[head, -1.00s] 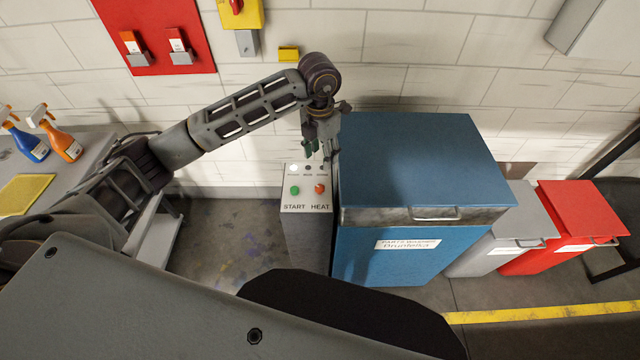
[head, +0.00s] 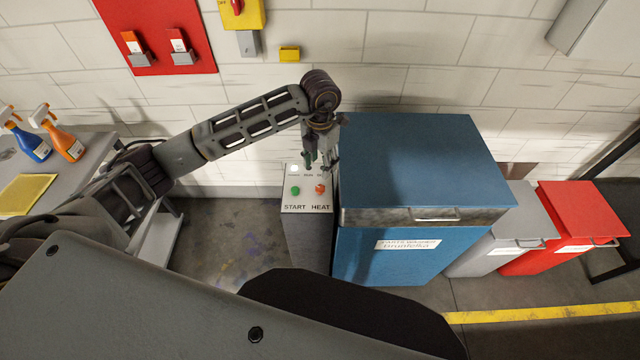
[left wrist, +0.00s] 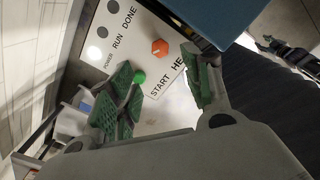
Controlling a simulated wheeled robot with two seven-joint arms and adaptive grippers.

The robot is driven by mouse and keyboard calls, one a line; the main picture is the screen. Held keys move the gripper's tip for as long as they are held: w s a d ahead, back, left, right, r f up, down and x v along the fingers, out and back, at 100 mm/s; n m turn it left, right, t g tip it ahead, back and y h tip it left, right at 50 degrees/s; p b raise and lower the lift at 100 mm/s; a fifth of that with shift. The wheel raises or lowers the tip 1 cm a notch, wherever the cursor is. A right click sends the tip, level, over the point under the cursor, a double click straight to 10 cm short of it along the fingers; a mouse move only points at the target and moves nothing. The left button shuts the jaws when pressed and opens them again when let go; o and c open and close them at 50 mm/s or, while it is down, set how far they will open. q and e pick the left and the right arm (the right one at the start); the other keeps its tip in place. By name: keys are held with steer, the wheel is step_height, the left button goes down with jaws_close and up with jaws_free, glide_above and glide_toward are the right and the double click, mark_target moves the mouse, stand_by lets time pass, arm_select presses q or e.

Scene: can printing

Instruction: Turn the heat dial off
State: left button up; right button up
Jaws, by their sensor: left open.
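The heat dial (head: 320,188) is a small orange-red knob on the sloped white top of the control box (head: 307,245), above the word HEAT. In the left wrist view the dial (left wrist: 160,47) shows a pale mark on its face. My left gripper (head: 319,160) is open and empty, just above and behind the dial in the head view. In the left wrist view its green-padded fingers (left wrist: 158,68) stand apart, with the dial beyond their tips, and I see no contact. A dark jointed part, probably my right gripper (left wrist: 288,55), shows small at the right edge there.
The green START button (head: 295,190) sits left of the dial, below a row of lamps, the left one lit. A blue parts washer (head: 420,160) stands close on the right. A tiled wall is behind. Spray bottles (head: 67,145) stand on the left bench.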

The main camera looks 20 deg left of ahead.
mark_target(320, 188)
arm_select(q)
steer(key=shift+f+p, duration=0.85)
steer(key=shift+f, duration=4.35)
steer(key=shift+c, duration=0.2)
steer(key=c, duration=1)
